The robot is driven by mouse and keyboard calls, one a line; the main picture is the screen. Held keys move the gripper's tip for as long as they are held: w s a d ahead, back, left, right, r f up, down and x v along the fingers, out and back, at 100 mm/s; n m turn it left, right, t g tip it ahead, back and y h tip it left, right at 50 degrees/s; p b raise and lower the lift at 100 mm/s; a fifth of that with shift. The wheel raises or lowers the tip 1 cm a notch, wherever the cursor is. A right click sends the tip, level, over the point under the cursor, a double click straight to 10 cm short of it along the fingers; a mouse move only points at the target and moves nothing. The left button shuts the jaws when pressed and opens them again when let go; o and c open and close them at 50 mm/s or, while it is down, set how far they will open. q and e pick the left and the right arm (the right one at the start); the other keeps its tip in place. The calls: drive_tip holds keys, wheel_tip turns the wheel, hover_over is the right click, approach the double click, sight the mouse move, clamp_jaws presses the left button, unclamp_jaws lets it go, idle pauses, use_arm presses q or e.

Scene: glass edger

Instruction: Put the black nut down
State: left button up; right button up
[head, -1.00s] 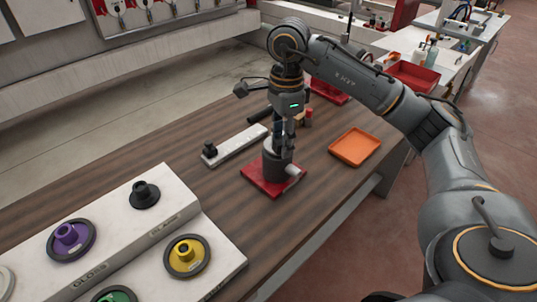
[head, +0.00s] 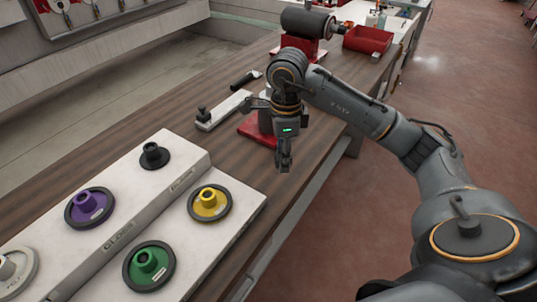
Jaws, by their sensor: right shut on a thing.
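My right gripper (head: 285,165) points down near the front table edge, in front of the red-based grey machine (head: 262,128). It is shut on the black nut, which I can barely make out between the dark fingertips. A black flanged piece (head: 154,155) sits on the upper step of the white rack (head: 120,178). My left gripper is not in view.
The rack also holds purple (head: 90,207), yellow (head: 209,202) and green (head: 148,266) flanged wheels. A white bar with a black knob (head: 203,115) lies behind the gripper. A red bin (head: 368,39) stands farther back. Bare wood lies between rack and gripper.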

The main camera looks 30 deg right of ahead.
drive_tip(key=p, duration=0.1)
hover_over(269, 174)
drive_tip(key=s, duration=0.1)
wheel_tip(269, 174, down, 5)
drive_tip(key=shift+w+f+p, duration=0.3)
drive_tip(key=shift+w+f, duration=0.05)
drive_tip(key=shift+f, duration=0.2)
drive_tip(key=shift+w+f, duration=0.15)
drive_tip(key=shift+f, duration=0.15)
wheel_tip(269, 174, down, 2)
drive_tip(key=shift+f+p, duration=0.1)
drive_tip(key=shift+p, duration=0.85)
drive_tip(key=shift+f, duration=0.4)
drive_tip(key=o, duration=0.9)
drive_tip(key=shift+f+b, duration=0.1)
drive_tip(key=shift+b, duration=0.25)
drive_tip(key=shift+c, duration=0.2)
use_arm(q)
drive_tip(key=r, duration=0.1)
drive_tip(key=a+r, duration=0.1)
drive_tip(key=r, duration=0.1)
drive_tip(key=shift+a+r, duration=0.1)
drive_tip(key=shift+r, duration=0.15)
use_arm(e)
drive_tip(key=o, duration=0.4)
drive_tip(key=shift+o, duration=0.2)
